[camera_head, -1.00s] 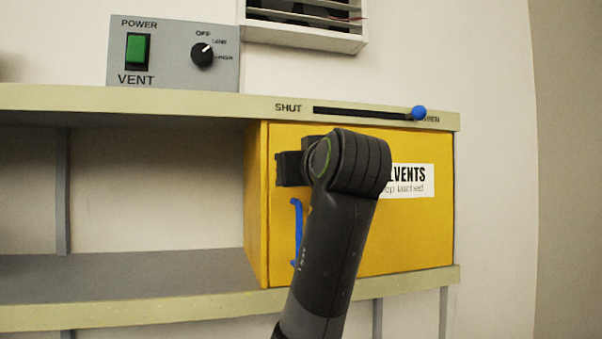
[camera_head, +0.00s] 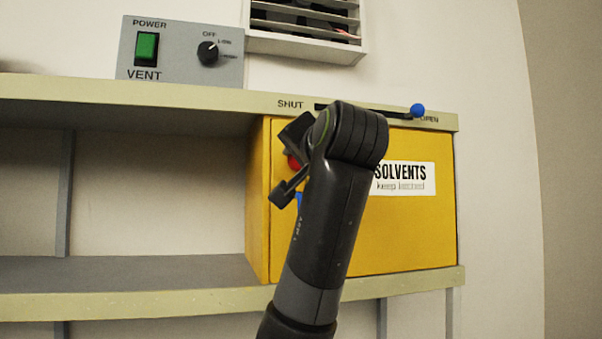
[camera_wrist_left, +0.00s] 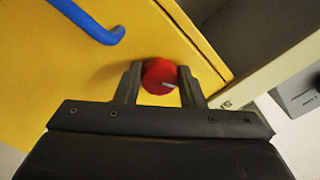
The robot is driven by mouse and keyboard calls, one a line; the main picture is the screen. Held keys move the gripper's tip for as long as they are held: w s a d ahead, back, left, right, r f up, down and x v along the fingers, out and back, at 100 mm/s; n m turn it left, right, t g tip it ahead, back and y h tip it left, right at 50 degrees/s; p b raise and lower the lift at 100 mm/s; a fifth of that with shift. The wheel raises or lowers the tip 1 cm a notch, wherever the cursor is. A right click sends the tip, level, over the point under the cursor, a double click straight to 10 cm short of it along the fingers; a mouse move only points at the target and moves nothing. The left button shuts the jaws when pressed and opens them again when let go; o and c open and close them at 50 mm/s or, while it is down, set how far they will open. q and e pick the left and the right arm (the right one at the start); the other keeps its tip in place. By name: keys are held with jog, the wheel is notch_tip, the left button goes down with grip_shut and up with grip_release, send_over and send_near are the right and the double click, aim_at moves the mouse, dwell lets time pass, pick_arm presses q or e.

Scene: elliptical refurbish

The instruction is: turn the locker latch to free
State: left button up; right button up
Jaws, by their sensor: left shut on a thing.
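The yellow locker (camera_head: 415,230) with a SOLVENTS label stands between two shelves in the head view. Its latch is a red round knob (camera_head: 294,162), partly hidden behind my gripper. In the left wrist view the red knob (camera_wrist_left: 159,76), with a pale mark on its face, sits between my fingers. My left gripper (camera_head: 290,168) is shut on the knob at the door's upper left. Its fingers (camera_wrist_left: 160,85) lie on either side of the knob. The blue door handle (camera_wrist_left: 90,22) is beside the knob; in the head view my arm mostly hides it. My right gripper is not in view.
Above the locker, the shelf edge (camera_head: 190,93) carries a SHUT/OPEN slider with a blue knob (camera_head: 417,110) at the OPEN end. A grey VENT panel (camera_head: 180,50) and a vent grille (camera_head: 305,25) are higher up. The shelf bay left of the locker is empty.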

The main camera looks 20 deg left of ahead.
pick_arm(q)
jog(key=m+b, duration=0.2)
jog(key=m, duration=0.1)
jog(key=shift+r+m+b, duration=0.1)
jog(key=shift+m+b, duration=0.5)
jog(key=shift+m, duration=0.7)
jog(key=o, duration=1)
